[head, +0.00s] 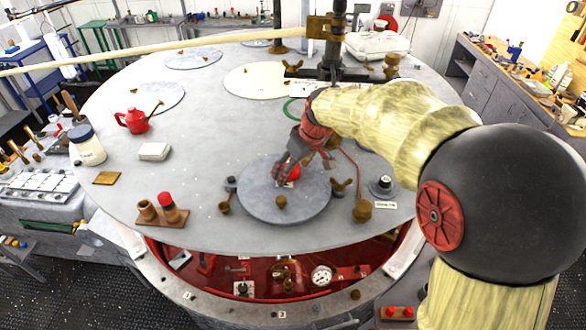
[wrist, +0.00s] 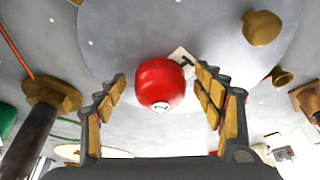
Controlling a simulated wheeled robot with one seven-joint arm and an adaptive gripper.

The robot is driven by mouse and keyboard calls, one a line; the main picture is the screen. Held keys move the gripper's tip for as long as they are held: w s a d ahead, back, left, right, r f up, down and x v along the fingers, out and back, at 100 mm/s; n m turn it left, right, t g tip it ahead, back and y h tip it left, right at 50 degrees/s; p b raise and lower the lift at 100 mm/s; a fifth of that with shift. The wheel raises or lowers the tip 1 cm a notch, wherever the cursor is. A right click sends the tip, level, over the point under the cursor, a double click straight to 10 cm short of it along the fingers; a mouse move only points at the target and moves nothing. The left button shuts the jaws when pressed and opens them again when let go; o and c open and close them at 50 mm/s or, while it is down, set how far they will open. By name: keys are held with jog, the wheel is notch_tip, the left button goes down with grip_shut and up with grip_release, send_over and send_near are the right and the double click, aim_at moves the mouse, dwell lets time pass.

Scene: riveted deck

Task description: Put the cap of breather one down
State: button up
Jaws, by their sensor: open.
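A rounded red cap (head: 293,174) is at the grey round plate (head: 262,206) on the deck. It also shows in the wrist view as a red cap (wrist: 160,84) with a small white mark. My gripper (head: 300,168) is over the plate with its fingers around the cap. In the wrist view my gripper (wrist: 161,76) is open, with a gap between each finger and the cap. What lies under the cap is hidden. A brown block (head: 160,217) at the left front bears two posts, one with another red cap (head: 164,198) on top.
A brown knob (head: 281,202) stands on the plate's near side; a wing-shaped brass piece (head: 342,187) and a brass fitting (head: 362,211) are to its right. A red can (head: 133,120), white block (head: 154,151) and jar (head: 87,145) stand left. The deck between is clear.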

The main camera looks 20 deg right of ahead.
dwell(0.3)
jog(key=shift+r, duration=0.25)
jog(key=b+v, duration=0.2)
jog(key=v, duration=1)
jog(key=s+a+f+m+h, duration=0.1)
jog(key=s+f+m, duration=0.1)
jog(key=s, duration=1)
jog(key=s+a+f+m+t, duration=0.1)
jog(key=s+f, duration=0.4)
jog(key=s, duration=0.8)
jog(key=shift+s+a+m+t+h, duration=0.15)
jog(key=shift+a+m+t+h, duration=0.2)
jog(key=shift+a+m, duration=0.4)
jog(key=shift+f, duration=0.1)
notch_tip(320, 180, down, 27)
jog(key=b, duration=2.7)
jog(key=shift+r, duration=0.25)
